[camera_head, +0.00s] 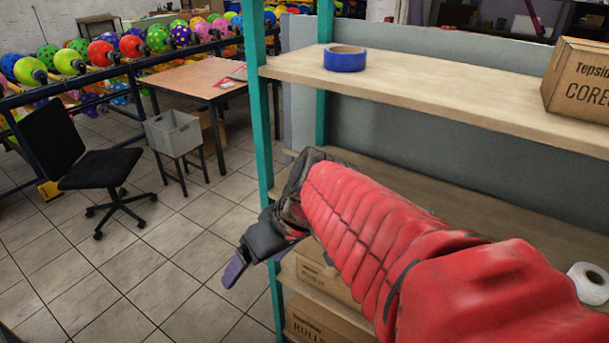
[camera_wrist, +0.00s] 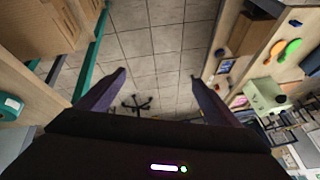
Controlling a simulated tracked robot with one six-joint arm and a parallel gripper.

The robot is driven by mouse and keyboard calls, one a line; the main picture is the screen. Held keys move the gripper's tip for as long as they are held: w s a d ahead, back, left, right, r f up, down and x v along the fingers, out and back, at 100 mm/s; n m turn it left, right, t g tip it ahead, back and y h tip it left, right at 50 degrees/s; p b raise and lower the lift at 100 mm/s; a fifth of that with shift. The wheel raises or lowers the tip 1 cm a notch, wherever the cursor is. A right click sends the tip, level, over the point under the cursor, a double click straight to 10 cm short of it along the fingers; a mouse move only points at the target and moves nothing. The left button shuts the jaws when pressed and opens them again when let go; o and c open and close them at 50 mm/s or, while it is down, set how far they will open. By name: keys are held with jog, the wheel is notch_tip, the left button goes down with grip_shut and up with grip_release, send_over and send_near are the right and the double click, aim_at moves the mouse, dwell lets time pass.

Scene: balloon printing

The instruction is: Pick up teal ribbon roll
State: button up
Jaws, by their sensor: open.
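A teal ribbon roll (camera_wrist: 10,106) sits on a shelf board at the left edge of the wrist view, partly cut off by the frame. I cannot make it out in the head view, where my arm covers much of the middle shelf. My gripper (camera_wrist: 159,78) is open, with nothing between its dark purple fingers and floor tiles beyond them. In the head view my gripper (camera_head: 238,268) is at the left end of the shelf unit, over the floor, apart from any roll.
The shelf unit has teal posts (camera_head: 255,110). Its top board holds a blue roll (camera_head: 345,60) and a cardboard box (camera_head: 578,85). A white roll (camera_head: 589,283) lies lower right; more boxes (camera_head: 325,278) stand below. A black chair (camera_head: 85,165) stands on open floor.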

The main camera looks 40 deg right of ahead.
jog(key=shift+o, duration=0.2)
jog(key=w+d+t+y, duration=0.1)
jog(key=w+d+t, duration=0.1)
jog(key=w+d, duration=0.3)
jog(key=shift+d, duration=1.25)
jog(key=d+t+h, duration=0.1)
jog(key=d+t, duration=0.1)
jog(key=d, duration=0.7)
jog(key=d+t+h, duration=0.1)
jog(key=d+t, duration=0.1)
jog(key=d, duration=0.7)
jog(key=d+t+h, duration=0.1)
jog(key=d+t, duration=0.1)
jog(key=d, duration=0.6)
jog(key=shift+w+d+f+t, duration=0.15)
jog(key=shift+d+t, duration=0.25)
jog(key=x, duration=0.7)
jog(key=shift+w+f, duration=0.15)
jog(key=shift+w, duration=0.1)
jog(key=shift+w+f, duration=0.2)
jog(key=shift+w, duration=0.3)
